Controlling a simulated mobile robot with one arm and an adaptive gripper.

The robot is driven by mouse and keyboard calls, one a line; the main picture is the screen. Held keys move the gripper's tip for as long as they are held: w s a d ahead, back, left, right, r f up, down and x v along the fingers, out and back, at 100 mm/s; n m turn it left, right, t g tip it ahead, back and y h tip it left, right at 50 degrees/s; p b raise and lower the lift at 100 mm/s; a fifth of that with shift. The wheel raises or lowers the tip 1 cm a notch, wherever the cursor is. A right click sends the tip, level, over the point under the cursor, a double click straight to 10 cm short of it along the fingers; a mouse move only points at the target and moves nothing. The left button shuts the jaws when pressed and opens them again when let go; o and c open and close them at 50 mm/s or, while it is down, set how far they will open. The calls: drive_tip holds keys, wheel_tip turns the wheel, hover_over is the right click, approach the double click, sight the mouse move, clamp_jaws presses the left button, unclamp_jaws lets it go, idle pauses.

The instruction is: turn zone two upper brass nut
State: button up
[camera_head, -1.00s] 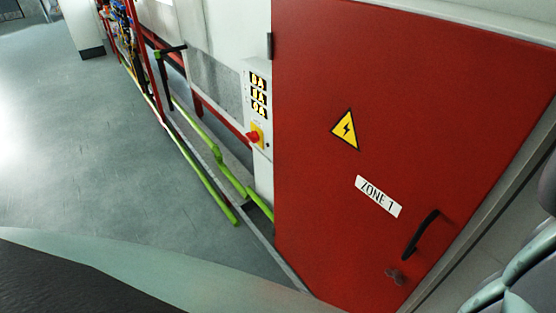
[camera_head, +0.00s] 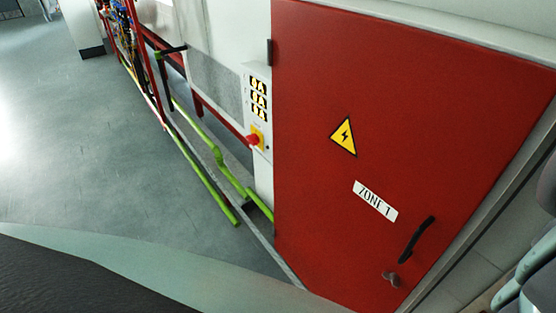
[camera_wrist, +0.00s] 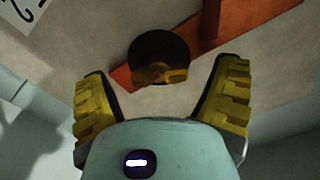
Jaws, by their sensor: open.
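In the wrist view, a brass nut (camera_wrist: 163,76) with flat, wing-like sides sits in front of a dark round disc (camera_wrist: 158,48) on a pale panel. My gripper (camera_wrist: 164,72) is open. Its two yellow ribbed fingers stand apart, one to the left and one to the right of the nut, with visible space on both sides. I cannot tell how far the fingertips are from the nut in depth. The gripper and this nut do not show in the head view.
An orange-red bar (camera_wrist: 235,32) runs diagonally behind the disc. A partly cut-off white sign (camera_wrist: 25,12) is at the upper left. The head view shows a red ZONE 1 door (camera_head: 400,110) with a black handle (camera_head: 416,240), and green pipes (camera_head: 205,185).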

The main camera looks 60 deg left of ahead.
drive_tip(key=shift+w+d, duration=0.1)
drive_tip(key=shift+w, duration=0.2)
drive_tip(key=c, duration=1.2)
